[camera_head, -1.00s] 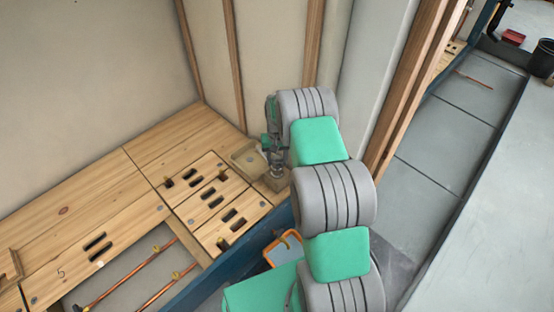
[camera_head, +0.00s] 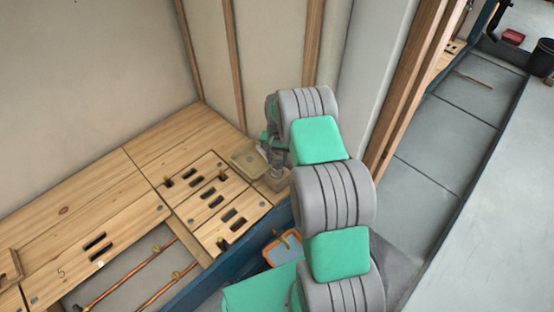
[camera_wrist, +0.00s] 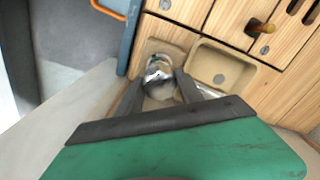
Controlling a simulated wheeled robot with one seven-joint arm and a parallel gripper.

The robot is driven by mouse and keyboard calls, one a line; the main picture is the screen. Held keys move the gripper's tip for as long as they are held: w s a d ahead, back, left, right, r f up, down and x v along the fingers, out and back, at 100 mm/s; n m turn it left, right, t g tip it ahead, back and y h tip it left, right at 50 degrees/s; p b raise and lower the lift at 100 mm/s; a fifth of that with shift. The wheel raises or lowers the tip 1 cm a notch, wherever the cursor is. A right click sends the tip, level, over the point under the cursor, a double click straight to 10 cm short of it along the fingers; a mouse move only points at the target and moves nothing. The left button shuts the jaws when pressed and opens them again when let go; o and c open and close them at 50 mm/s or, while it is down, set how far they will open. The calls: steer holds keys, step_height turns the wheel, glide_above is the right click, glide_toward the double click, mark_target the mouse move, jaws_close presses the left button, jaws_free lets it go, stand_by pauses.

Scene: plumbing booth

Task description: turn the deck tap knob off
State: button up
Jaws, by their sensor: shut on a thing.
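The deck tap knob (camera_wrist: 157,77) is a shiny metal piece in the wrist view, beside a small beige basin. My gripper (camera_wrist: 160,88) has a dark finger on each side of it and is shut on it. The fingers hide part of the knob, and its exact turned angle cannot be told. In the head view my gripper (camera_head: 271,150) is at the deck's back right corner, above the tap base (camera_head: 277,180). My arm hides much of the tap there.
The beige basin (camera_wrist: 222,70) is right beside the tap. The wooden deck (camera_head: 92,184) has slots and an open bay with copper pipes (camera_head: 130,281). An orange-rimmed panel (camera_head: 283,249) is near my arm. Wall and studs stand close behind.

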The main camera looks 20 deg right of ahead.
mark_target(277, 158)
steer(key=o, duration=1.4)
steer(key=shift+r, duration=0.1)
step_height(277, 158, up, 8)
steer(key=shift+f+p, duration=0.15)
steer(key=shift+p, duration=1.05)
